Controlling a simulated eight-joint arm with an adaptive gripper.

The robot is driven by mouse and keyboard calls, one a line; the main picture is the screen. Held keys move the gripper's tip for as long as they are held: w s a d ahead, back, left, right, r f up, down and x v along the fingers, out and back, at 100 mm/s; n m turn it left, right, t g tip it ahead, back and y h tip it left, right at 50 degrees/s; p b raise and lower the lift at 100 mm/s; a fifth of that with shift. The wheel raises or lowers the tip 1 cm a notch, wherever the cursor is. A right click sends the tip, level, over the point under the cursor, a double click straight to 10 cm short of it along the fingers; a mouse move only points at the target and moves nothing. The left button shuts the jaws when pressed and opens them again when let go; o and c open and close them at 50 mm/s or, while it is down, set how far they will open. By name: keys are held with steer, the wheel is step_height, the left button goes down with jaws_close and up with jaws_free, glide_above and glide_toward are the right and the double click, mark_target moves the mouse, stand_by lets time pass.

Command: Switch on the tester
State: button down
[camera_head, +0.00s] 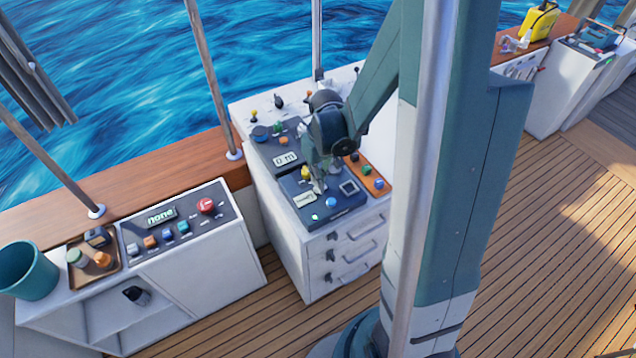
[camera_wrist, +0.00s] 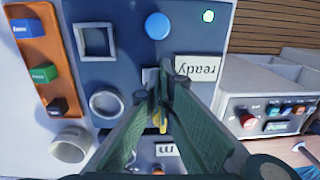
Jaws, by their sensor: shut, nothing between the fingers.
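The tester appears to be the dark blue panel (camera_head: 346,207) on the white cabinet; it fills the middle of the wrist view (camera_wrist: 122,50). On it are a display (camera_wrist: 198,68) reading "ready", upside down there, a blue button (camera_wrist: 157,26), a small pale-green lit lamp (camera_wrist: 208,16), a square frame (camera_wrist: 95,41) and a round ring (camera_wrist: 106,104). A small grey part (camera_wrist: 150,76), perhaps a switch, shows beside my fingertips. My gripper (camera_head: 318,186) is shut and empty, pointing down over the panel; its tips (camera_wrist: 166,84) are beside the display. Contact cannot be told.
An orange tray (camera_wrist: 30,63) with blue, green and black blocks lies beside the panel. A yellow knob (camera_head: 305,173) and another panel with an "m" display (camera_head: 285,160) stand behind. A lower cabinet with a "none" display (camera_head: 161,217) is at left. Drawers face the open deck.

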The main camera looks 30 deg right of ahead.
steer(key=shift+r, duration=0.15)
steer(key=r, duration=0.1)
steer(key=r+p, duration=0.2)
steer(key=r, duration=0.1)
steer(key=shift+a+r, duration=0.1)
steer(key=shift+a, duration=0.25)
step_height(320, 180, up, 9)
steer(key=a, duration=0.1)
steer(key=shift+a+r, duration=0.15)
steer(key=shift+a, duration=0.1)
stand_by(0.3)
stand_by(0.7)
steer(key=s+a+r+t+b, duration=0.5)
steer(key=s+a+t+b, duration=0.2)
steer(key=s+a+b, duration=0.2)
steer(key=shift+s+a+r+h+b, duration=0.2)
steer(key=shift+s+a+h+b, duration=0.15)
steer(key=shift+s+a, duration=0.85)
steer(key=shift+s+d, duration=0.15)
steer(key=shift+d, duration=0.05)
stand_by(1.4)
